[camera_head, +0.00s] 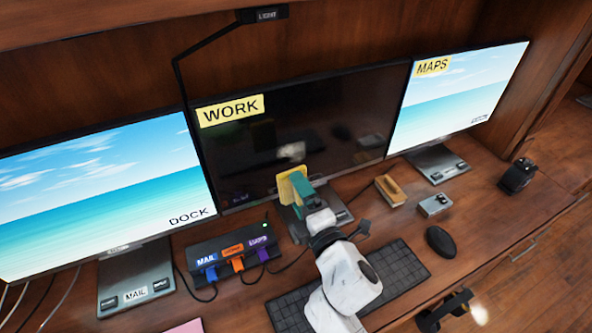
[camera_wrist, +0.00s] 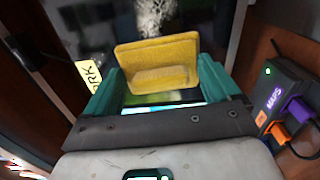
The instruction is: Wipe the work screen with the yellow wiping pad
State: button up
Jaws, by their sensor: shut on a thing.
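The work screen (camera_head: 340,110) is the dark middle monitor with a yellow WORK label at its upper left. A pale speckled smudge shows on its surface in the wrist view (camera_wrist: 155,15). The yellow wiping pad (camera_head: 291,187) is upright in front of the screen's lower part, and it also shows in the wrist view (camera_wrist: 155,55). My gripper (camera_head: 303,187) has teal fingers and is shut on the pad's back grip; its fingers are either side of it in the wrist view (camera_wrist: 163,85). I cannot tell whether the pad touches the screen.
The DOCK screen (camera_head: 100,190) stands left and the MAPS screen (camera_head: 455,95) right. A black hub (camera_head: 222,253) with coloured plugs and cables sits left of my gripper. A keyboard (camera_head: 405,265), mouse (camera_head: 441,241), wooden block (camera_head: 390,190) and grey box (camera_head: 435,206) lie on the desk.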

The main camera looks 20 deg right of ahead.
jog(key=shift+w, duration=0.1)
jog(key=w, duration=0.6)
jog(key=shift+w, duration=0.3)
jog(key=shift+w+d+b, duration=0.1)
jog(key=shift+w+b, duration=0.35)
jog(key=shift+w, duration=0.6)
dwell(0.7)
